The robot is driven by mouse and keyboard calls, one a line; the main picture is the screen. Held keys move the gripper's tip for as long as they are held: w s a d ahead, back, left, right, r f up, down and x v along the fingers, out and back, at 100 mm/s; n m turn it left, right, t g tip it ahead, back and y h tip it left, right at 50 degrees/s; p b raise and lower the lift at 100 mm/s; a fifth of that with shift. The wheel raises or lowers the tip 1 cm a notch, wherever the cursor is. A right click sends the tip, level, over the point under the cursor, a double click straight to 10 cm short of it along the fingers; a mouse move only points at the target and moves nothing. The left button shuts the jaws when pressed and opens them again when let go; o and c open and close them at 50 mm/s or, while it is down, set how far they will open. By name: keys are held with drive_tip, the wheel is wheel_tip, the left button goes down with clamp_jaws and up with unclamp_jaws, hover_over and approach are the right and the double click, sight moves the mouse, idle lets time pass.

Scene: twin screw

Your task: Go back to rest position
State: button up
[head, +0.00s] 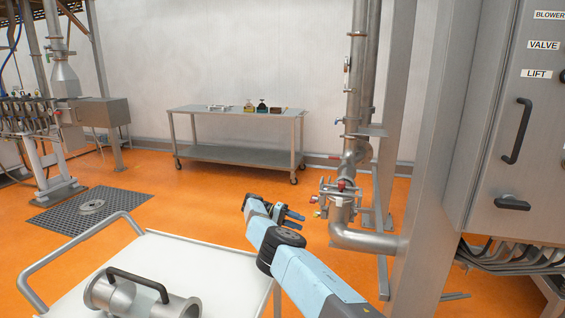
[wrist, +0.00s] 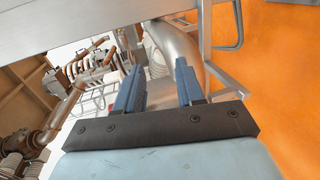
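My gripper (head: 293,216) is in the middle of the head view, at the end of my light-blue arm, above the floor between the white cart and the steel pipes. In the wrist view my gripper (wrist: 160,88) shows two blue fingers standing apart with nothing between them. It touches nothing that I can see. A curved steel pipe (wrist: 178,45) lies behind the fingers in the wrist view.
A white cart (head: 205,262) with a handled metal cylinder (head: 140,298) is at front left. Vertical pipes with a valve (head: 340,187) and a grey cabinet (head: 515,120) stand right. A wheeled steel table (head: 235,157) is at the back. Orange floor (head: 205,205) lies open between.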

drive_tip(key=d+r+m+y, duration=0.2)
drive_tip(key=d+r+y, duration=0.4)
drive_tip(key=d+r, duration=1.25)
drive_tip(key=s+d+r+t+y, duration=0.1)
drive_tip(key=s+d+r+y, duration=0.25)
drive_tip(key=s+r, duration=0.3)
drive_tip(key=s+d+r+t+y, duration=0.1)
drive_tip(key=s+d+r+y, duration=0.1)
drive_tip(key=s+d+r, duration=0.45)
drive_tip(key=s+a+r+n+t+y, duration=0.15)
drive_tip(key=s+r, duration=0.35)
drive_tip(key=s, duration=0.5)
drive_tip(key=s+a+r+n+t+y, duration=0.1)
drive_tip(key=s+a+r+t+y, duration=0.15)
drive_tip(key=s+r, duration=0.55)
drive_tip(key=s+a+f+n+t, duration=0.1)
drive_tip(key=s+a+f, duration=0.1)
drive_tip(key=s, duration=0.6)
drive_tip(key=s+a+f+n+t, duration=0.1)
drive_tip(key=s+a+f+t, duration=0.1)
drive_tip(key=s, duration=0.6)
drive_tip(key=s+a+f+n+t, duration=0.1)
drive_tip(key=s+a+f, duration=0.1)
drive_tip(key=s, duration=0.7)
drive_tip(key=shift+a+f+h, duration=0.4)
drive_tip(key=shift+a+h, duration=0.05)
drive_tip(key=shift+a, duration=0.1)
